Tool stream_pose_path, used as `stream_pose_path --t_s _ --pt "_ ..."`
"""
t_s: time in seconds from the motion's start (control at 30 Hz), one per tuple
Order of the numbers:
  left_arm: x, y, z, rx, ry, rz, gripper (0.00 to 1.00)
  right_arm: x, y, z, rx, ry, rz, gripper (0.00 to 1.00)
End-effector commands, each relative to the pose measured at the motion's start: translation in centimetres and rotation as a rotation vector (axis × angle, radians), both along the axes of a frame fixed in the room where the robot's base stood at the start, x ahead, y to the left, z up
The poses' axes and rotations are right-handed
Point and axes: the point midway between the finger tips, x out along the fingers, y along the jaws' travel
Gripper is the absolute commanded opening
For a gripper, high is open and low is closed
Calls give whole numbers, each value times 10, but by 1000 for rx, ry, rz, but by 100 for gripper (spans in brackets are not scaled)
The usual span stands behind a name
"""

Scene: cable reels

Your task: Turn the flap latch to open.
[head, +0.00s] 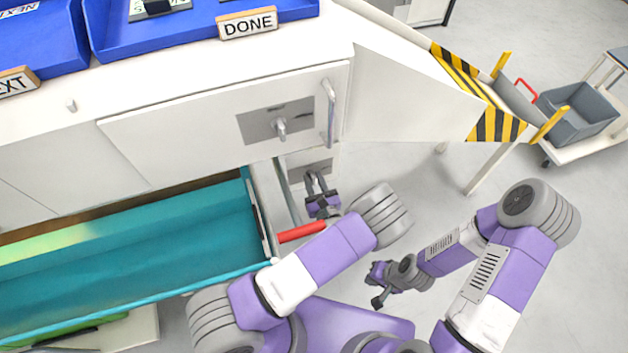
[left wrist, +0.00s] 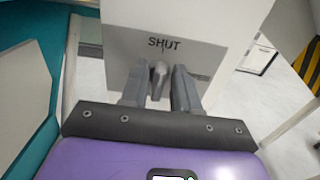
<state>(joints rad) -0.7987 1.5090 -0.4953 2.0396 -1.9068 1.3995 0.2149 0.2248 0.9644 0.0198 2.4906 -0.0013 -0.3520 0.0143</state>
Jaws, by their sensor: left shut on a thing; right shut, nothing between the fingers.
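A grey latch knob (left wrist: 159,80) stands on a grey plate on a white front, below the printed word SHUT (left wrist: 164,43). The knob is upright, in line with the small mark under that word. My left gripper (left wrist: 159,92) is closed on the knob, one finger on each side. In the head view, my left gripper (head: 321,186) is in front of a low white panel with a grey plate (head: 312,168), partly hidden by the hand. My right gripper (head: 376,287) is shut and empty, low and away from the cabinet.
A white door above has its own knob (head: 280,125) and a bar handle (head: 331,113). An open teal drawer (head: 150,250) and a red bar (head: 302,232) lie beside my left arm. Blue trays (head: 190,30) stand on top. A striped ramp (head: 497,126) and grey cart bin (head: 578,113) are right.

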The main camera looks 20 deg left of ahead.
Motion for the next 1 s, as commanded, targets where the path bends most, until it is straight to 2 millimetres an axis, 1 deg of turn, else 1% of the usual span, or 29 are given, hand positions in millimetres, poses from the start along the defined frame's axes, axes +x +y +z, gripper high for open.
stream_pose_path --t_s 0.17,0.37,1.0 --pt "0 0 0 27 18 0 0 0 0 2 0 0 0 0" --pt "1 -1 1 114 78 -1 0 0 0 9 0 0 0 0" --pt "4 -6 -2 601 406 -2 0 0 0 33 0 0 0 0"
